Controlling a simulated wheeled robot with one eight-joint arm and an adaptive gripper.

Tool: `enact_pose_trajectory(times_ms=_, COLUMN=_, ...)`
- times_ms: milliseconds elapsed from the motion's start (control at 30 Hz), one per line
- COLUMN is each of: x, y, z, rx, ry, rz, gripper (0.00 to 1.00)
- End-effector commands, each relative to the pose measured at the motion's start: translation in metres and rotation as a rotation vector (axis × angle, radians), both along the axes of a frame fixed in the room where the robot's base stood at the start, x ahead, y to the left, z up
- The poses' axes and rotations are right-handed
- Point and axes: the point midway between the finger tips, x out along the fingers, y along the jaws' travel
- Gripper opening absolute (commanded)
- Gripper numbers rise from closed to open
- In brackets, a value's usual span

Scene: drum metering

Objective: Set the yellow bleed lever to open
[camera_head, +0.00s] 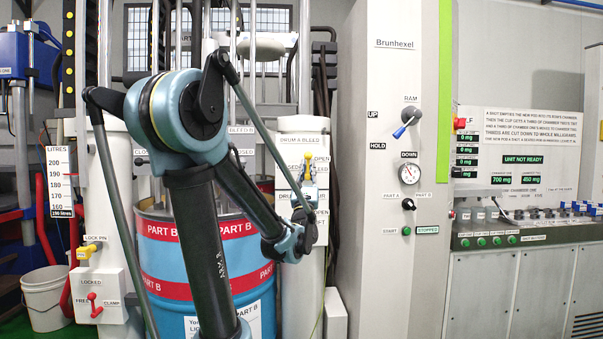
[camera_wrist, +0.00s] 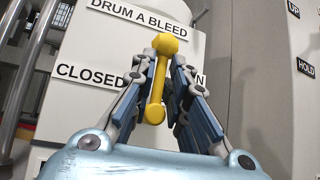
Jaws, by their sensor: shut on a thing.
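The yellow bleed lever (camera_wrist: 160,82) is in the middle of the wrist view, on a pale panel under the sign DRUM A BLEED (camera_wrist: 138,14). Its round hub is at the top and its handle hangs down, nearly upright, with the knob slightly left of the hub. The CLOSED label (camera_wrist: 90,72) is to its left. The right-hand label is mostly hidden behind a finger, only its last letter showing. My gripper (camera_wrist: 160,72) has a finger on each side of the lever and is shut on it. In the head view the lever (camera_head: 309,186) shows small above my wrist.
A blue drum (camera_head: 155,270) with red PART B bands stands left of the bleed post. A tall grey cabinet (camera_head: 375,130) with a blue-tipped RAM lever (camera_head: 405,127) stands close on the right. A yellow lock pin (camera_head: 88,250) and red clamp lever (camera_head: 93,301) are at far left.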

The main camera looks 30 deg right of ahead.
Motion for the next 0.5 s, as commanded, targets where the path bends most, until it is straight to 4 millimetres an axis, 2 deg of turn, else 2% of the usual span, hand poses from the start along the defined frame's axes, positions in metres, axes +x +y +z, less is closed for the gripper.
enact_pose_trajectory(times_ms=267, x=0.0037, y=-0.0041, z=0.0033, rx=-0.001, ry=0.001, rz=0.004, gripper=0.00)
enact_pose_trajectory(times_ms=300, x=0.0036, y=-0.0044, z=0.0033, rx=-0.002, ry=0.001, rz=0.004, gripper=0.19)
enact_pose_trajectory(times_ms=333, x=0.0035, y=-0.0046, z=0.0033, rx=-0.002, ry=0.001, rz=0.004, gripper=0.26)
enact_pose_trajectory(times_ms=367, x=0.0034, y=-0.0047, z=0.0033, rx=-0.001, ry=0.001, rz=0.003, gripper=0.29)
enact_pose_trajectory(times_ms=500, x=0.0015, y=-0.0047, z=0.0026, rx=-0.002, ry=0.000, rz=0.000, gripper=0.29)
